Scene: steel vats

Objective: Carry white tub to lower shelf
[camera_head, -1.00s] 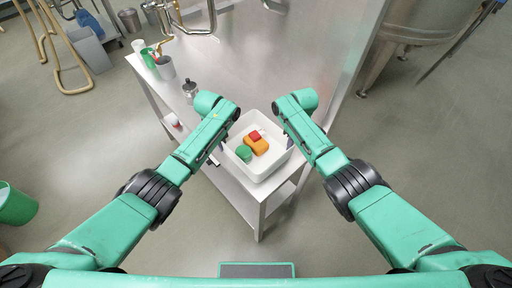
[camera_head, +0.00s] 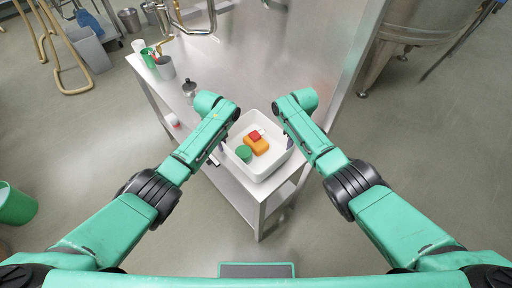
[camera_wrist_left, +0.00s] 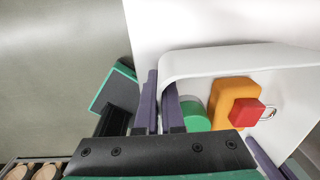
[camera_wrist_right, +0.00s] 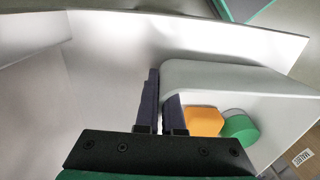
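The white tub (camera_head: 272,172) is at the near end of the steel table, between my two arms. It holds an orange block (camera_head: 256,146), a red block (camera_head: 254,135) and a green round piece (camera_head: 243,153). My left gripper (camera_head: 221,148) is at its left wall; in the left wrist view the fingers (camera_wrist_left: 161,105) are close together with the tub wall between them. My right gripper (camera_head: 288,142) is at the right wall, its fingers (camera_wrist_right: 161,105) likewise closed on it. Whether the tub touches the tabletop is hidden. The lower shelf (camera_head: 226,184) shows partly under the table.
On the tabletop (camera_head: 260,70), a grey cup (camera_head: 166,68), a green cup (camera_head: 148,58) and a small metal pot (camera_head: 189,91) stand at the left edge. A red and white item (camera_head: 174,121) sits lower, under that edge. A green bin (camera_head: 15,204) stands far left. The floor in front is clear.

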